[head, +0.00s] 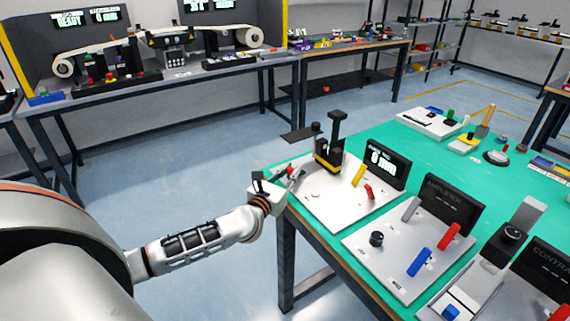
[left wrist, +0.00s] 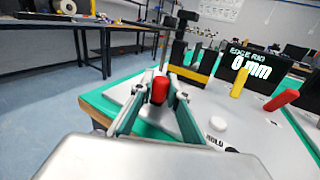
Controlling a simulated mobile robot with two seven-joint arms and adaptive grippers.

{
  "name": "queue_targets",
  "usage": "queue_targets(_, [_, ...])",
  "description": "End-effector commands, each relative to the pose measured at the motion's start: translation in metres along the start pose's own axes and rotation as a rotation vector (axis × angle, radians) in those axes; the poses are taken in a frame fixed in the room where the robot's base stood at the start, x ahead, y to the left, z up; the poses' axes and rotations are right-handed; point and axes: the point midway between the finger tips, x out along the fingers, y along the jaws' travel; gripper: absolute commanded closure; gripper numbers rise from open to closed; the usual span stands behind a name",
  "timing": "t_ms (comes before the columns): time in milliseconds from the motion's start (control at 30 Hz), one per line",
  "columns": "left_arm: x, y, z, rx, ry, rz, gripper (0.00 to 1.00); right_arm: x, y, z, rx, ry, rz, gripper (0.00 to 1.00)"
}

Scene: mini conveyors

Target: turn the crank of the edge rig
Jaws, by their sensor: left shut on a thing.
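The edge rig is a pale plate (head: 335,212) on the near left corner of the green-topped bench, with a black and yellow post assembly (head: 328,152). Its display (head: 386,165) reads 0 mm, also in the left wrist view (left wrist: 250,66). The crank's red handle (left wrist: 160,90) stands between my left gripper's fingers (left wrist: 160,98) in the left wrist view. My left gripper (head: 287,177) is shut on it at the rig's left edge. In the head view the fingers mostly hide the handle. My right gripper is not in view.
The rig also carries a yellow lever (head: 358,176), a red lever (head: 369,192) and a white button (left wrist: 217,123) marked HOLD. A second panel (head: 385,257) with a black knob (head: 376,239) lies to the right. The floor left of the bench is clear.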

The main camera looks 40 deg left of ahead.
Motion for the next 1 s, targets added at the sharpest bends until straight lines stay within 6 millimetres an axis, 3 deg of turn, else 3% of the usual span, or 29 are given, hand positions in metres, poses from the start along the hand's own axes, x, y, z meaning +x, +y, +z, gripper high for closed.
queue_targets(33, [0.000,-0.004,0.008,-0.007,-0.004,0.035,1.00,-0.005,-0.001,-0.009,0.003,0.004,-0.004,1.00])
queue_targets(500, [-0.004,-0.016,0.000,-0.002,0.011,0.336,1.00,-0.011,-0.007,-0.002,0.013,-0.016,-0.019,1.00])
queue_targets(1000, [-0.004,-0.018,0.001,0.001,0.012,0.412,1.00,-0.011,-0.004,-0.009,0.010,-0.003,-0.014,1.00])
